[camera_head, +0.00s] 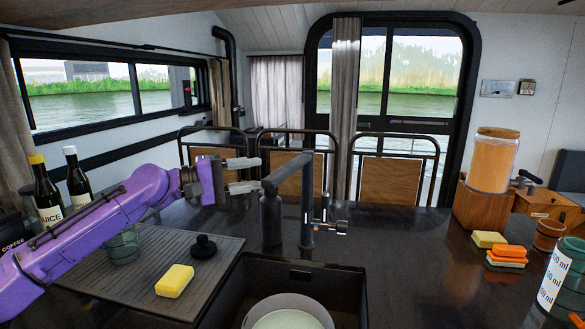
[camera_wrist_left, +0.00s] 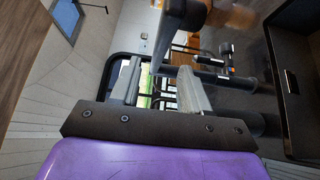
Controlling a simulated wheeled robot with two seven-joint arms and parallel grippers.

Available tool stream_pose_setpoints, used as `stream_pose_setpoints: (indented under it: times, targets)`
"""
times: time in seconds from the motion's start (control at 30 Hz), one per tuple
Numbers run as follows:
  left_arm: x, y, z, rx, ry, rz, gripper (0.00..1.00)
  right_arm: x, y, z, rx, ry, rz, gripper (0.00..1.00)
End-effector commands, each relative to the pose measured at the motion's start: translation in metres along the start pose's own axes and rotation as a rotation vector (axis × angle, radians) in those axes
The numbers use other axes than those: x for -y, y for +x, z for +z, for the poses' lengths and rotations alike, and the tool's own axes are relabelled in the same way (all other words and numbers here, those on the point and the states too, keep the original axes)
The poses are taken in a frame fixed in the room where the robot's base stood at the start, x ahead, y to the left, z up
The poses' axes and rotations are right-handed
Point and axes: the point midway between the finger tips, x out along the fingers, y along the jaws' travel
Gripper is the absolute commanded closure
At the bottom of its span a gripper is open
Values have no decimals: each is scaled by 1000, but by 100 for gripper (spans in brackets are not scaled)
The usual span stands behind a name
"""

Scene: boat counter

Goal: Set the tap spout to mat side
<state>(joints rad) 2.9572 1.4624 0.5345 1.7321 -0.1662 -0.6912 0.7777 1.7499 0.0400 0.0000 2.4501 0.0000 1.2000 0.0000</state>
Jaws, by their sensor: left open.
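The black tap (camera_head: 307,215) stands behind the sink, with a small lever on its right side. Its spout (camera_head: 287,171) reaches left and toward me from the column top, its end near a dark cylinder (camera_head: 270,222). The ridged dark mat (camera_head: 110,290) lies on the counter left of the sink. My left gripper (camera_head: 244,175) is open and empty, its fingers pointing right, just left of the spout end and apart from it in the picture. Its fingers also show in the left wrist view (camera_wrist_left: 158,85), with dark tap parts beyond. My right gripper is out of view.
The sink (camera_head: 340,295) holds bowls (camera_head: 287,318). On the mat are a yellow sponge (camera_head: 175,281), a black stopper (camera_head: 203,247) and a glass (camera_head: 123,247). Bottles (camera_head: 77,180) stand behind my left arm. Counter between sink and sponges is clear.

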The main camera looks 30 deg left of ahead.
Motion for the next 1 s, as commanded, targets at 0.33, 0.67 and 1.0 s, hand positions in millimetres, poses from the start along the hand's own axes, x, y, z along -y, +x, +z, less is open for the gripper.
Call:
stream_pose_setpoints:
  times: [0.33, 0.67, 1.0]
  targets:
    - [2, 59, -2, -8, -1, -9, 54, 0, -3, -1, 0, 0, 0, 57]
    - [1, 94, -2, -5, 1, -3, 54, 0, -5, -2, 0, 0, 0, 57]
    - [1, 95, -2, -6, 0, -2, 84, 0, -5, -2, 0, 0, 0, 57]
